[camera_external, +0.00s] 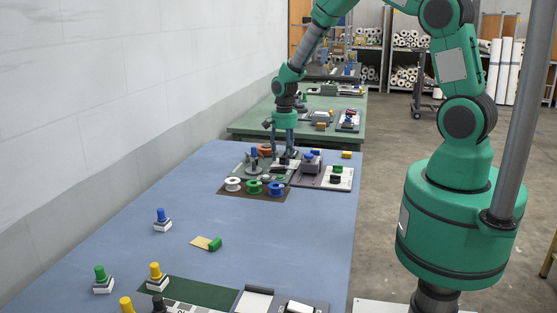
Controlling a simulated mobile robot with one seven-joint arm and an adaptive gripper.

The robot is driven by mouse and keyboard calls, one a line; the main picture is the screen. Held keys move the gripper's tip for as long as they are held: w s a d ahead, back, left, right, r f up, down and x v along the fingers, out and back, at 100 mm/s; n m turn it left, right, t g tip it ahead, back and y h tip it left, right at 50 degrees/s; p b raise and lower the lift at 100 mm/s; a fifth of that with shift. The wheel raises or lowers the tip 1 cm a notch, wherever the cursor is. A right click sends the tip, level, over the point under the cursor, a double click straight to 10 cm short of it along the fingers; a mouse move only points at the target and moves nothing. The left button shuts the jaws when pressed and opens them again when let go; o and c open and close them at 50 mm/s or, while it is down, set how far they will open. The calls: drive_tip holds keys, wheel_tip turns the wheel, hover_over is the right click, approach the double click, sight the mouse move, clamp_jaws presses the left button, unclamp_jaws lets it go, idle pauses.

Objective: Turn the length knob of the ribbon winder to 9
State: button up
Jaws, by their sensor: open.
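The ribbon winder appears to be the grey-green unit (232,172) at the far end of the blue table, with a grey upright post on it. My gripper (284,153) points down over its right part, fingers open, close above a small dark and pale part. That part may be the length knob, but the fingers partly cover it. I cannot tell whether they touch it. The scale numbers and the knob's setting are too small to read.
White (233,184), green (253,187) and blue (275,188) spools stand on a brown mat in front. A grey device (311,165) with a blue top stands close to the right of my gripper. Stamps stand nearer on the blue table (300,235), whose middle is mostly clear.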

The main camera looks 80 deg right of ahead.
wheel_tip(320, 180, up, 12)
idle(0.6)
idle(0.4)
drive_tip(key=s+a+r+n+t+b, duration=0.1)
drive_tip(key=s+a+r+n, duration=0.25)
drive_tip(key=a+r, duration=0.7)
drive_tip(key=s+a+r+n+t+b, duration=0.1)
drive_tip(key=s+a+r+n, duration=0.25)
drive_tip(key=a+r, duration=0.65)
drive_tip(key=s+a+r+n+t, duration=0.1)
drive_tip(key=s+a+r+n, duration=0.1)
drive_tip(key=s, duration=0.5)
drive_tip(key=s+a+r+n+t+b, duration=0.1)
drive_tip(key=s+a+r+n, duration=0.1)
drive_tip(key=s+a+n, duration=0.3)
drive_tip(key=s+a+r+n+t+b, duration=0.1)
drive_tip(key=s+a+r+n, duration=0.2)
drive_tip(key=s+a, duration=0.4)
drive_tip(key=shift+s+t, duration=0.3)
drive_tip(key=shift+s, duration=0.9)
